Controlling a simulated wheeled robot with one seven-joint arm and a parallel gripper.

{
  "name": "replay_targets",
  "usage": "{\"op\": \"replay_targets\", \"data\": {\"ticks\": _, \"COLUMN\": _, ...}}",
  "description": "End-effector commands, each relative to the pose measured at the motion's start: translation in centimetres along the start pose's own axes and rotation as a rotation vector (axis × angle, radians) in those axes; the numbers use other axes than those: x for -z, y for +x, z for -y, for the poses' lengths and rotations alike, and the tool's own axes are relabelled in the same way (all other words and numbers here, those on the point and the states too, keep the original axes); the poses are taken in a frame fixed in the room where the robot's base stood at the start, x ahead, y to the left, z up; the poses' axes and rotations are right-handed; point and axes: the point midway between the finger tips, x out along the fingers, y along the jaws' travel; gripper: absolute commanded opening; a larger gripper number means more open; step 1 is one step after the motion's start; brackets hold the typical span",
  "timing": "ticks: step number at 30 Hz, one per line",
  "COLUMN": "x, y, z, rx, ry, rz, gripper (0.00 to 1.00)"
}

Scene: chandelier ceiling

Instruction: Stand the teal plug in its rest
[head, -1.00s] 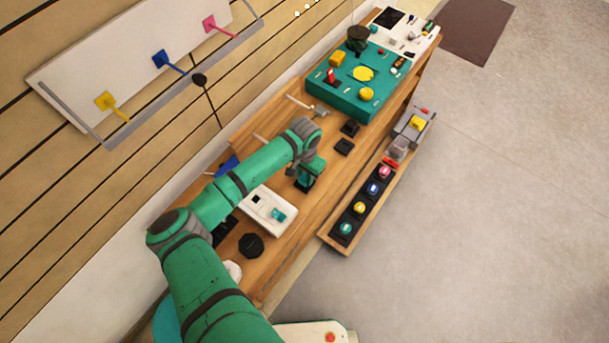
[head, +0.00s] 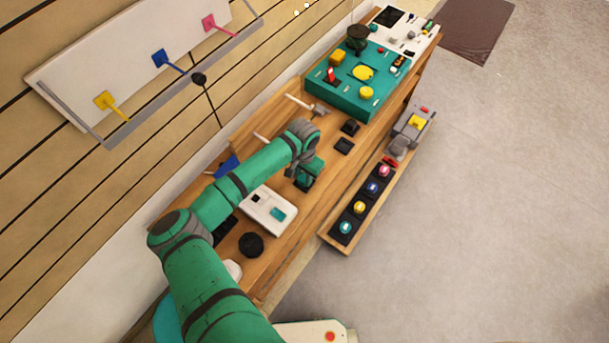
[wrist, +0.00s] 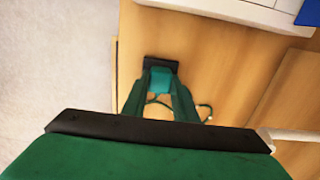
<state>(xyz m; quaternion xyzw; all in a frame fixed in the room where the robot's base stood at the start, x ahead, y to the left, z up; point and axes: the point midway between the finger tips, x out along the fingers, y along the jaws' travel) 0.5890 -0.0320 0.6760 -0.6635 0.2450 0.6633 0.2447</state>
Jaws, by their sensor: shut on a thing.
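The teal plug (wrist: 161,80) is between the fingers of my gripper (wrist: 160,88) in the wrist view, and the gripper is shut on it. A dark block (wrist: 160,62), which looks like the rest, lies right at the plug's far end. Whether the plug sits in it, touches it or hangs just over it I cannot tell. A thin teal cord (wrist: 190,101) curls beside the right finger. In the head view my gripper (head: 304,182) points down at the wooden bench, and its own wrist mostly hides the plug and the block.
On the bench (head: 268,254), a white panel (head: 258,207) and a black knob (head: 251,244) lie nearer me. Two small black blocks (head: 343,146) and a teal box (head: 345,97) stand farther along. A low shelf of coloured buttons (head: 359,208) runs along the right side.

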Motion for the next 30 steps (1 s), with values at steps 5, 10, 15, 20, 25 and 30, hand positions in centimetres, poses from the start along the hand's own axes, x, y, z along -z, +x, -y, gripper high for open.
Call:
{"op": "replay_targets", "data": {"ticks": 5, "x": 0.16, "y": 0.01, "z": -0.23, "rx": 0.0, "ry": 0.005, "rz": 0.0, "gripper": 0.04}}
{"op": "replay_targets", "data": {"ticks": 10, "x": 0.21, "y": 0.01, "z": -0.3, "rx": 0.0, "ry": 0.006, "rz": 0.0, "gripper": 0.48}}
{"op": "replay_targets", "data": {"ticks": 15, "x": 0.21, "y": 0.0, "z": -0.3, "rx": 0.0, "ry": 0.006, "rz": 0.0, "gripper": 0.48}}
{"op": "replay_targets", "data": {"ticks": 20, "x": 0.18, "y": 0.01, "z": -0.26, "rx": 0.0, "ry": 0.005, "rz": 0.0, "gripper": 0.38}}
{"op": "replay_targets", "data": {"ticks": 25, "x": 0.14, "y": 0.01, "z": -0.21, "rx": 0.0, "ry": 0.004, "rz": 0.0, "gripper": 0.38}}
{"op": "replay_targets", "data": {"ticks": 30, "x": 0.13, "y": 0.0, "z": -0.19, "rx": 0.0, "ry": 0.004, "rz": 0.0, "gripper": 0.38}}
